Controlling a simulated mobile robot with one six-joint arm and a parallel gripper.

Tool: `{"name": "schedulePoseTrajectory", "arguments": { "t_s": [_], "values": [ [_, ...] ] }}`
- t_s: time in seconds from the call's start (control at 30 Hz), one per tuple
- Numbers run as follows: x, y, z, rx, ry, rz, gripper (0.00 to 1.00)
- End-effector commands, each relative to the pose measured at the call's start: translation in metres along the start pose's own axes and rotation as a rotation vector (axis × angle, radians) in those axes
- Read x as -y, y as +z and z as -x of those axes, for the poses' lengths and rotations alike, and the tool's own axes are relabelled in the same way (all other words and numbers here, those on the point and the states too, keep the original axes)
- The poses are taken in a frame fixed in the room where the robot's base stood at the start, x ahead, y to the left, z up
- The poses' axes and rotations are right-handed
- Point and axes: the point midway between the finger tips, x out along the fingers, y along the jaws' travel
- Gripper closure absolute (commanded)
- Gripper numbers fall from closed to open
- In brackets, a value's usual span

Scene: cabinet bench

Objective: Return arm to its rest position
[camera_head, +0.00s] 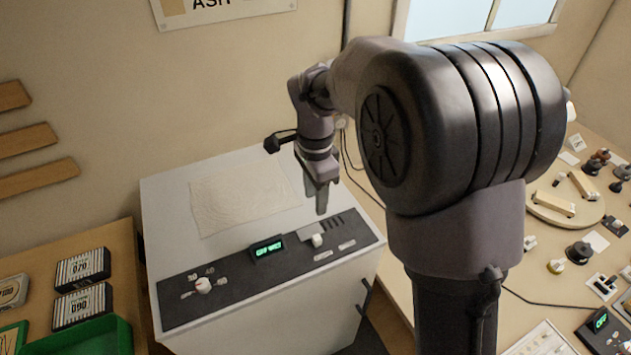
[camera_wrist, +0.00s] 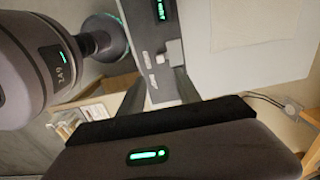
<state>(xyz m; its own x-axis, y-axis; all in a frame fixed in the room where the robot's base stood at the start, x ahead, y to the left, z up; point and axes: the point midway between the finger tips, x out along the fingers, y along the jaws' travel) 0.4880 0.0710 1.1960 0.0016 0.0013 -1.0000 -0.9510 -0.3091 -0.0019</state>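My arm (camera_head: 318,120) reaches out over a white cabinet-like machine (camera_head: 165,215). My gripper (camera_head: 322,208) points down above the back right part of the machine's dark control panel (camera_head: 235,275), near a white knob (camera_head: 317,240). In the wrist view, my gripper (camera_wrist: 160,82) shows two grey fingers apart with nothing between them. The panel (camera_wrist: 143,45) and a pale knob (camera_wrist: 172,52) lie beyond the fingers. Whether a fingertip touches the knob cannot be told.
A second white knob (camera_head: 203,285) and a green-lit display (camera_head: 267,249) are on the panel. A textured sheet (camera_head: 240,195) lies on the machine's top. Boxes (camera_head: 82,268) and a green tray (camera_head: 95,340) stand at left. The right bench (camera_head: 480,270) holds many small parts.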

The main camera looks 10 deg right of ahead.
Motion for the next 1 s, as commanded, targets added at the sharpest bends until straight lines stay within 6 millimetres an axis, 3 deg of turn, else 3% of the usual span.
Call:
{"name": "schedulePoseTrajectory", "arguments": {
  "t_s": [0.1,0.2,0.7,0.77,0.83,1.0],
  "values": [
    [0.000,0.000,0.021,-0.001,0.000,0.001,0.60],
    [0.000,0.000,0.027,0.000,0.001,0.001,0.60],
    [-0.006,0.000,0.028,0.002,-0.014,0.021,0.60],
    [-0.021,0.001,0.030,0.006,-0.053,0.077,0.60],
    [-0.052,0.003,0.032,0.005,-0.129,0.192,0.60],
    [-0.153,0.020,0.006,-0.071,-0.347,0.542,0.60]
  ]
}}
